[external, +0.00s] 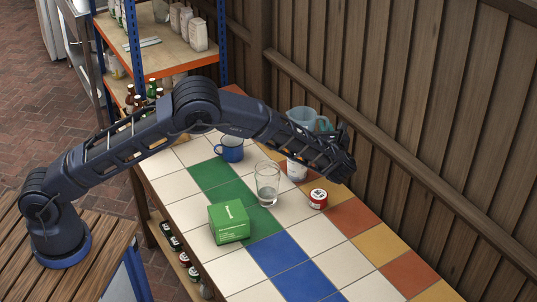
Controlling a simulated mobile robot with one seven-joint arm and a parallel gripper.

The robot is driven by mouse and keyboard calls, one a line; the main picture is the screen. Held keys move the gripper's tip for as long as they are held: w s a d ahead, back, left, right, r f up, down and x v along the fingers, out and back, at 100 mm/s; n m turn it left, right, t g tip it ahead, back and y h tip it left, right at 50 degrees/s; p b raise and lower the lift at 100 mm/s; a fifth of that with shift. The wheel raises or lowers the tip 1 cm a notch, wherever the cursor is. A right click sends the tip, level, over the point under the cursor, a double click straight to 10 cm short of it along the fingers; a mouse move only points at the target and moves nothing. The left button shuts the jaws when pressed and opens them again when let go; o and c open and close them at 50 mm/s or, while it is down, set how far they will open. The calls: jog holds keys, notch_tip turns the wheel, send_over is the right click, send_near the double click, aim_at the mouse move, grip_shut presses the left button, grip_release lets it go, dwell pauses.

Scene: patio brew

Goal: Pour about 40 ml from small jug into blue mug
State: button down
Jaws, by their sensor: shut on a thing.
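The blue mug (229,150) stands upright on the tiled table, left of my gripper, with its dark inside showing. A pale blue see-through jug (302,119), which looks like the small jug, is behind the end of my arm. It looks roughly upright and raised above the table, to the right of the blue mug. My gripper (341,136) is at the jug's right side and seems shut on it. The fingers are dark and partly hidden by the wrist, so the exact grip cannot be made out. The jug's lower part is hidden, and its liquid level cannot be told.
A clear glass (267,188), a green box (229,223) and a red jar (318,199) stand on the table. A white container (296,170) is partly hidden under my arm. A wooden fence (400,130) lines the right side. The near tiles are clear.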

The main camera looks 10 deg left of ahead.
jog(key=w+a+n+g+y, duration=0.6)
jog(key=w+a+y, duration=0.2)
jog(key=w+a, duration=1.4)
notch_tip(320, 180, down, 5)
jog(key=shift+w+d+f, duration=0.1)
jog(key=shift+d, duration=0.05)
jog(key=shift+n, duration=0.3)
